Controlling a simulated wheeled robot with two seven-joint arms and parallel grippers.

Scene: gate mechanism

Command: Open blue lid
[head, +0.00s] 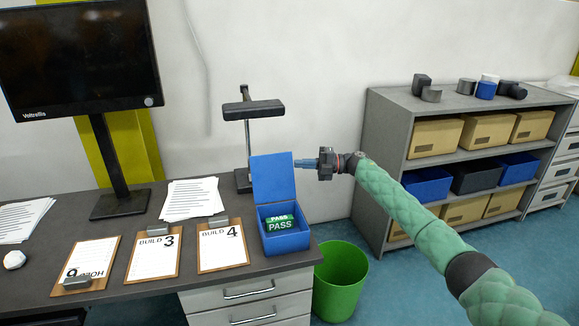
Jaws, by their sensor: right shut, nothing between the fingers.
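A blue box (287,238) marked with a green PASS label stands at the right end of the dark desk. Its blue lid (272,178) stands upright at the back of the box, so the box's top is open. My right gripper (299,163) is shut and empty, its fingers pointing left at the right edge of the raised lid near its top. I cannot tell whether the fingertips touch the lid. My left gripper is not in view.
On the desk (140,225) are clipboards, paper stacks (190,198), a monitor (80,55) and a lamp (253,110) behind the box. A green bin (340,280) stands right of the desk. A grey shelf (395,130) with boxes is farther right.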

